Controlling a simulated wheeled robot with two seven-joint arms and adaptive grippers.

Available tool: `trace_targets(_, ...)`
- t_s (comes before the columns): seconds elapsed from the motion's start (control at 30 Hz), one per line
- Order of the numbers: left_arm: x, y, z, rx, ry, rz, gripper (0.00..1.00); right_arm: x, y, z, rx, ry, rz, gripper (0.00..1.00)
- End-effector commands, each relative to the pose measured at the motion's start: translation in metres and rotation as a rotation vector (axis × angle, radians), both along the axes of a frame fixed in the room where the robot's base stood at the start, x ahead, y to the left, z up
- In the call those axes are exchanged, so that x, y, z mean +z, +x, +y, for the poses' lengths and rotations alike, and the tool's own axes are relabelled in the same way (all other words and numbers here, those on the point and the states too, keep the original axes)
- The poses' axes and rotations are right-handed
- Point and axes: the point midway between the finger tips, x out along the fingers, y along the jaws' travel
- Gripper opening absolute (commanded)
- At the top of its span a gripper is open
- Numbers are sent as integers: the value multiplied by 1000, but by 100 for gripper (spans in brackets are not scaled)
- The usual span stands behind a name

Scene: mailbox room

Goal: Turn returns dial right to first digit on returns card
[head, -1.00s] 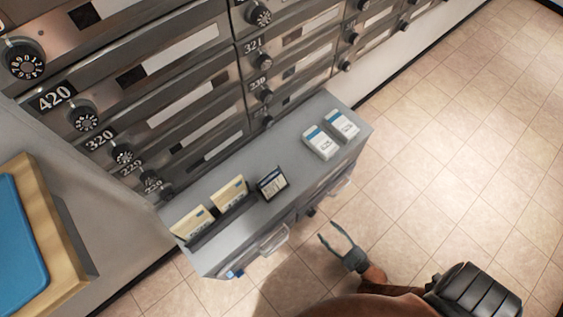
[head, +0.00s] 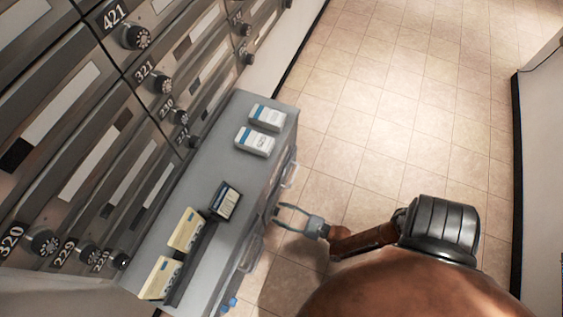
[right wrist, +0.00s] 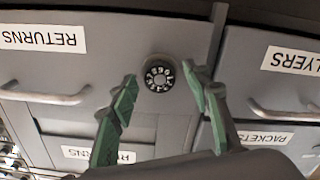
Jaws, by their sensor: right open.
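The black numbered dial (right wrist: 159,74) sits on the grey cabinet front, beside the drawer labelled RETURNS (right wrist: 42,38), in the right wrist view. That view is upside down. My right gripper (right wrist: 160,82) is open, its green fingers on either side of the dial with gaps showing; I cannot tell its depth from the dial. In the head view my right gripper (head: 279,214) is at the cabinet's front, and the dial cannot be made out. A small dark-framed card (head: 225,201) stands on the cabinet top; its writing is too small to read. My left gripper is not in view.
The grey cabinet (head: 222,240) stands against a wall of mailboxes with dials. Two white-and-blue packs (head: 255,141) and cream cards (head: 186,230) are on its top. Drawer handles (right wrist: 45,95) stick out of the front. Tiled floor (head: 400,120) is clear to the right.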

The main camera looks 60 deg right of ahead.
Motion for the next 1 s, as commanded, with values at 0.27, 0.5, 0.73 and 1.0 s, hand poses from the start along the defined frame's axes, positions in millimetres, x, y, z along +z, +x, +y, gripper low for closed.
trace_targets(0.27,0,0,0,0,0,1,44,0,-1,0,0,0,0,27)
trace_targets(0.5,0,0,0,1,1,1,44,0,-1,0,0,0,0,11)
trace_targets(0.73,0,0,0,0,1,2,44,0,-1,0,0,3,0,3)
trace_targets(1.0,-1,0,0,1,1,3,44,-1,-1,0,0,73,7,2)
